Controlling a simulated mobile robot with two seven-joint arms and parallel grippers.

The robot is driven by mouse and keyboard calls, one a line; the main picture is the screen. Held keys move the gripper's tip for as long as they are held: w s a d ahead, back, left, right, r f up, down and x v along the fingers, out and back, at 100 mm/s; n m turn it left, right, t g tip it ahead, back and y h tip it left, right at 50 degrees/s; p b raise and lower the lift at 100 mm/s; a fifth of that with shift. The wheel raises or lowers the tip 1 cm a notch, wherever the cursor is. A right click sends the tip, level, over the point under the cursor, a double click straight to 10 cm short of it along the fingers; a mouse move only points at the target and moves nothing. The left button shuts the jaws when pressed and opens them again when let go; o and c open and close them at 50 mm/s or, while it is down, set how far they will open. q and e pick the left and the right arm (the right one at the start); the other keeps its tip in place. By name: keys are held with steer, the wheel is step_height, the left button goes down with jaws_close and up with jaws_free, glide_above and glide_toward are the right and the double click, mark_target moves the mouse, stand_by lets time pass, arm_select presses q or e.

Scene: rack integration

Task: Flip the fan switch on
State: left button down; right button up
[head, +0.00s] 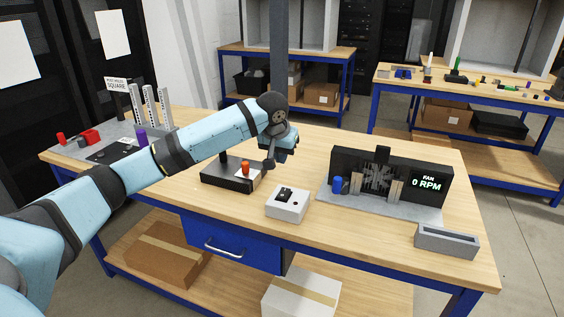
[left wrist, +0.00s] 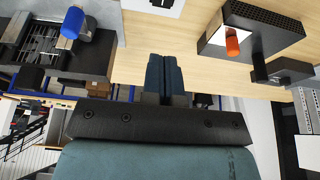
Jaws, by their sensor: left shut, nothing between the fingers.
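The fan switch (head: 287,203) is a white box with a black rocker on top, on the front middle of the wooden table. Its edge also shows at the top of the left wrist view (left wrist: 153,6). The fan unit (head: 350,165) stands to its right, a black housing whose display (head: 429,183) reads "FAN 0 RPM". My left gripper (head: 282,157) is above and behind the switch box, apart from it. Its blue fingers (left wrist: 164,60) are shut together and empty. The exact rocker position is too small to tell. My right gripper is not in view.
A black box with a red-orange knob (head: 245,168) stands left of the switch, close under my left arm. A blue cylinder (head: 337,185) stands by the fan. A grey tray (head: 447,241) sits at the right front. Pegs and coloured pieces (head: 90,136) lie at the far left.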

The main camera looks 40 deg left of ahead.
arm_select(q)
glide_toward(286, 189)
steer(key=x, duration=0.5)
steer(key=shift+w+a, duration=0.1)
steer(key=shift+w, duration=0.15)
steer(key=shift+x, duration=0.9)
steer(key=shift+s, duration=0.15)
